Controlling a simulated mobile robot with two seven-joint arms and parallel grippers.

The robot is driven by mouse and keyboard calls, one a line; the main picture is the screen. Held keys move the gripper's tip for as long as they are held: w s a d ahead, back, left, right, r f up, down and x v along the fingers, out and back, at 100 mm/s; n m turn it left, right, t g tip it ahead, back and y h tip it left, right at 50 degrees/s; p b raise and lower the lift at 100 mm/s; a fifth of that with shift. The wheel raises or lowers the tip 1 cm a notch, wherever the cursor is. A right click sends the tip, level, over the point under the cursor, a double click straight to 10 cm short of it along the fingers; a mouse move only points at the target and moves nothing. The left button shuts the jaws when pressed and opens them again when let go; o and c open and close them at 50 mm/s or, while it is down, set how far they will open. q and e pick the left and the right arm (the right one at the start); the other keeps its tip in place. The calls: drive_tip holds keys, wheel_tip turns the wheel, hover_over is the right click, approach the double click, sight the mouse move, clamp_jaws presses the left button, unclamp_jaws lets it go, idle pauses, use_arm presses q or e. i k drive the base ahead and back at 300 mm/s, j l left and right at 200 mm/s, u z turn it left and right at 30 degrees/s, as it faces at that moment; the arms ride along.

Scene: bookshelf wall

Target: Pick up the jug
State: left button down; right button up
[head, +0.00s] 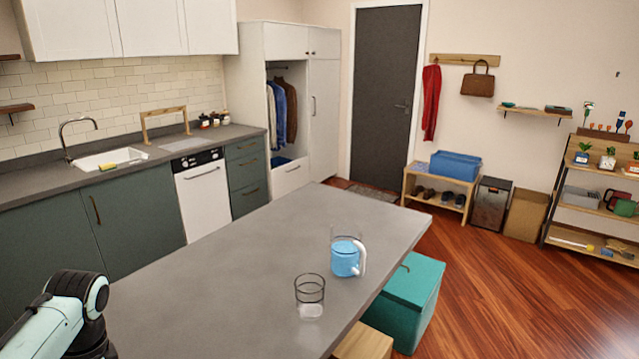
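The jug (344,260) stands upright on the grey table near its right edge. It is clear, with blue contents in its lower part and a pale handle on its right side. A clear glass (310,297) stands nearer to me on the same table, in front and to the left of the jug, apart from it. My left arm shows at the lower left, well away from the jug, and its gripper is out of the frame. My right gripper is not in view.
The grey table (235,270) is clear around the jug and glass. A teal box (408,300) and a wooden stool (363,343) stand by its right edge. A counter with a sink (112,160) runs along the left wall. Open wooden floor (500,300) lies to the right.

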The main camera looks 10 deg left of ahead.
sight(346, 248)
drive_tip(key=k+l, duration=0.15)
drive_tip(key=l, duration=0.25)
drive_tip(key=k+l, duration=0.15)
drive_tip(key=l, duration=0.25)
drive_tip(key=k+l, duration=0.15)
drive_tip(key=l, duration=0.25)
